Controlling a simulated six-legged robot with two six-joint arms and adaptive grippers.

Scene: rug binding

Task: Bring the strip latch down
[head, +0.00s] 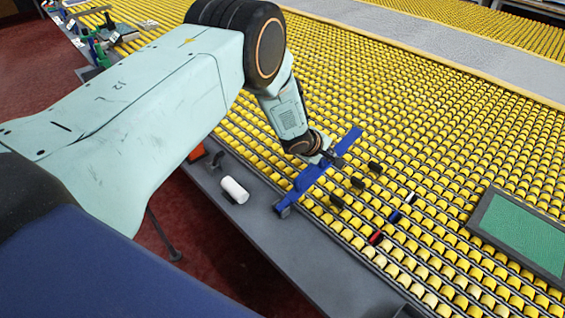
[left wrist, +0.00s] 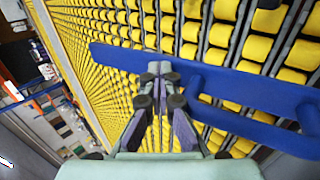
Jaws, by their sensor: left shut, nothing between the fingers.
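The strip latch appears to be the long blue bar (head: 307,178) lying slantwise over the near edge of the yellow roller bed. In the left wrist view the blue bar (left wrist: 245,88) crosses from upper left to lower right, with a second blue piece joined below it. I cannot tell how high it stands above the rollers. My left gripper (head: 334,158) is at the bar's far half; its fingers are shut and empty. In the left wrist view its fingertips (left wrist: 160,68) overlap the bar; whether they touch it is unclear. My right gripper is in neither view.
A white cylinder (head: 234,190) and an orange object (head: 196,153) lie on the grey edge left of the bar. Several small dark, red and blue pieces (head: 376,238) sit on the rollers to the right. A dark-framed green panel (head: 522,235) is at far right.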

